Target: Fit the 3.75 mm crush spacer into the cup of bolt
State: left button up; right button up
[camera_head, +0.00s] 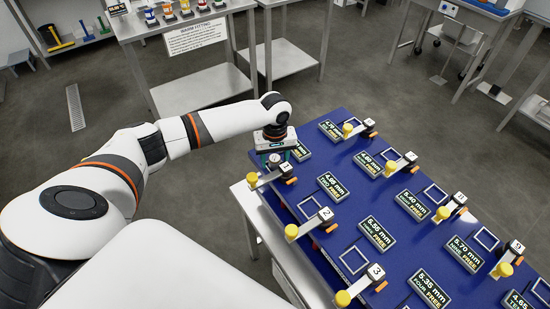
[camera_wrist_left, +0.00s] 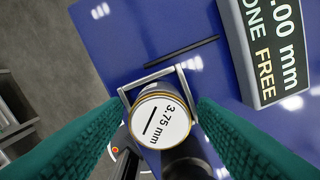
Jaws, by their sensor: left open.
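The crush spacer (camera_wrist_left: 161,122), a short round piece with gold rings and a white top reading 3.75 mm, stands in a square metal frame (camera_wrist_left: 127,97) on the blue board. My left gripper (camera_wrist_left: 160,108) is open, with its green fingers on both sides of the spacer; I cannot tell whether they touch it. In the head view my left gripper (camera_head: 274,158) points down at the board's far left corner, and the spacer cannot be made out there. I cannot tell which thing is the bolt's cup. My right gripper is not in view.
The blue board (camera_head: 345,150) carries several size plates, square frames and numbered levers with yellow knobs; lever 1 (camera_head: 270,178) is close to my left gripper. A plate (camera_wrist_left: 268,45) reads ONE FREE. A metal bench (camera_head: 135,27) behind holds several small coloured items and a sign (camera_head: 195,36).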

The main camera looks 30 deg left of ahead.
aim_at(275, 159)
pick_arm(q)
notch_tip(275, 159, up, 12)
jog(key=b, duration=0.1)
jog(key=shift+r+b, duration=0.15)
jog(key=shift+b, duration=0.2)
